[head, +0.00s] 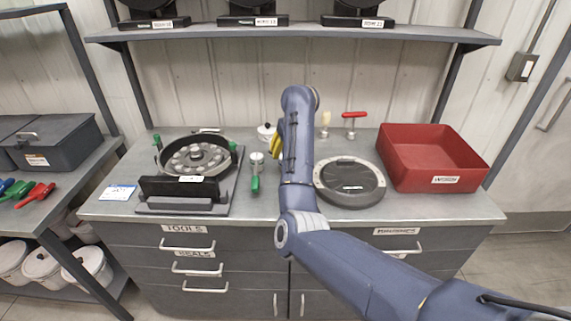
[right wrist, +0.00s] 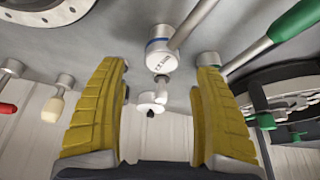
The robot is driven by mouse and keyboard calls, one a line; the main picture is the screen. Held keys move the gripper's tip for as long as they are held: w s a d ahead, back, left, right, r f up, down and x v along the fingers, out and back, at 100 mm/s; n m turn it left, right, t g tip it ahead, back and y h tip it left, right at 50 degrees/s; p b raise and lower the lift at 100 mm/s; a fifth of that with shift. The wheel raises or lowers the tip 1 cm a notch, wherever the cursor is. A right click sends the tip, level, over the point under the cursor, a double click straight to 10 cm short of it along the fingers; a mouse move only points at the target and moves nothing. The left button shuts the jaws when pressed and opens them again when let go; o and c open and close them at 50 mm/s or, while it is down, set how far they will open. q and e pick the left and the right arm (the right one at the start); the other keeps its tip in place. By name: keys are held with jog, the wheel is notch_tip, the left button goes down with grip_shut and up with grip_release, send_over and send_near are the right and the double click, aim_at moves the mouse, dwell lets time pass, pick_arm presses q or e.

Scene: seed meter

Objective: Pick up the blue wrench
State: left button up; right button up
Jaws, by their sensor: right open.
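A grey wrench with a blue band around its round, labelled head (right wrist: 160,52) shows in the right wrist view, its shaft running up and to the right. I take this as the blue wrench; in the head view my right arm hides it. My right gripper (right wrist: 161,66) is open, with yellow fingers on either side of the wrench head in the picture; contact cannot be told. It also shows in the head view, partly hidden by my arm (head: 275,147). My left gripper is not in view.
A green-handled tool (head: 255,172) lies close to the left of my gripper. A seed-plate fixture (head: 183,207) stands further left. A dark round disc (head: 349,182) and a red bin (head: 434,158) are to the right. A red-handled tool (head: 353,120) stands behind, below the shelf (head: 300,32).

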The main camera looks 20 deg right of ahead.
jog(key=shift+x, duration=4.45)
jog(key=shift+a, duration=0.1)
grip_shut()
